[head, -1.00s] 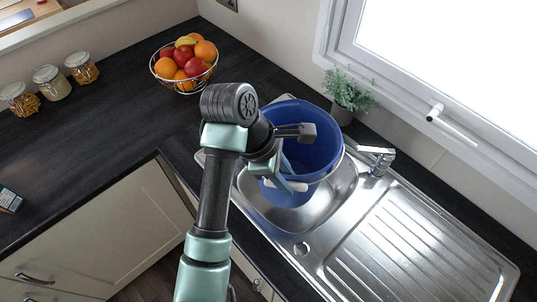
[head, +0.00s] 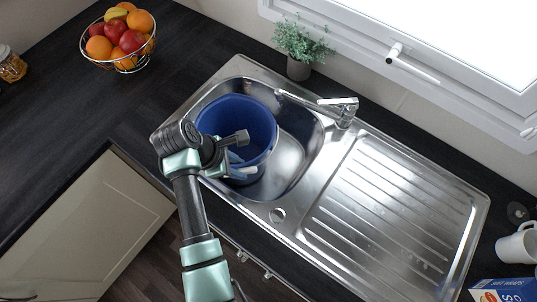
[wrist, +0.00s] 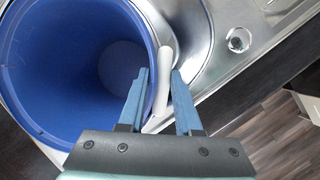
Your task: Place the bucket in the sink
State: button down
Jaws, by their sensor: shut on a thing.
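The blue bucket (head: 240,118) is at the left part of the steel sink (head: 293,158) in the head view, its lower part inside the basin. Its open mouth faces up. I cannot tell whether its base touches the basin floor. My gripper (head: 236,172) is at the bucket's near side. In the wrist view, the bucket (wrist: 70,70) fills the left, and the blue fingers of my gripper (wrist: 160,82) are on either side of its white handle (wrist: 165,75). My arm hides part of the bucket's near side and the sink's front left edge.
A faucet (head: 345,108) stands behind the basin, with its spout over it. A potted plant (head: 300,48) is behind the sink. A ribbed drainboard (head: 385,220) lies to the right. A fruit bowl (head: 118,40) is at the back left. A white mug (head: 517,245) and a box (head: 505,290) are at the right.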

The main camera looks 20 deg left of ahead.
jog(key=w+d+f+p, duration=0.1)
jog(key=w+d+p, duration=0.1)
jog(key=w+d, duration=0.3)
jog(key=shift+d+f+p, duration=0.15)
jog(key=shift+d+p, duration=0.15)
jog(key=shift+d, duration=0.3)
jog(key=shift+w, duration=0.1)
jog(key=c, duration=0.6)
grip_release()
jog(key=shift+f, duration=0.1)
